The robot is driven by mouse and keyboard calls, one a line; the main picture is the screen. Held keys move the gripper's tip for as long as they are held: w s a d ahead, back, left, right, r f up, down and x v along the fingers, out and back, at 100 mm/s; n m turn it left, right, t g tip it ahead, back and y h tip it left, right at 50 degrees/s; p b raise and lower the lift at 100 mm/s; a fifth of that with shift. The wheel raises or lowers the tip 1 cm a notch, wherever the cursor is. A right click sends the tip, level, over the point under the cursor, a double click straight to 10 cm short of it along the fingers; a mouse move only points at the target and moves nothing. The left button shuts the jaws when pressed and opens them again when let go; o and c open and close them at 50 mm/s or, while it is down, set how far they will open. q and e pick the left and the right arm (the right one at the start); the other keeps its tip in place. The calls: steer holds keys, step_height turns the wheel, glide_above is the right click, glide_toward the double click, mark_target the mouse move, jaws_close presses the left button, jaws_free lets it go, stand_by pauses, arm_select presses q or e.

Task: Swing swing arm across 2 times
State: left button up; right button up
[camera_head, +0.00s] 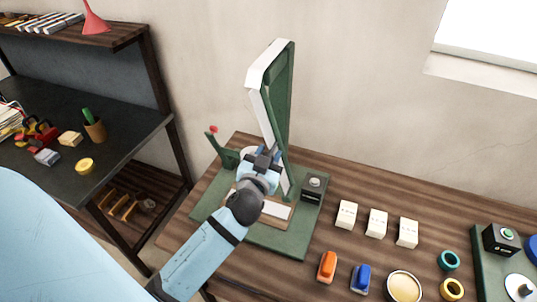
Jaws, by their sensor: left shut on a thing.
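The swing arm (282,95), a tall green frame with a white face, stands raised and slightly tilted on a green base plate (277,240) on the wooden table. My left gripper (267,158) is at the lower part of the swing arm and is shut on it. The gripper and wrist cover the exact contact and part of the base. A white strip (276,210) on a wooden block lies on the base in front. A small lever with a red tip (213,129) stands at the left of the base. My right gripper is not in view.
A dark box with a button (313,189) sits right of the swing arm. White blocks (377,223), an orange piece (327,266), a blue piece (361,278) and rings (449,260) lie on the table's right. A dark desk (90,130) with clutter stands left.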

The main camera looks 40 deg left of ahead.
arm_select(q)
jaws_close()
steer(key=s+a+m+p, duration=0.2)
steer(key=a+m, duration=0.5)
steer(key=a, duration=0.3)
steer(key=shift+s+r, duration=0.2)
steer(key=shift+a, duration=0.15)
steer(key=shift+o, duration=2.4)
jaws_free()
steer(key=shift+o, duration=0.6)
steer(key=shift+a+f, duration=0.1)
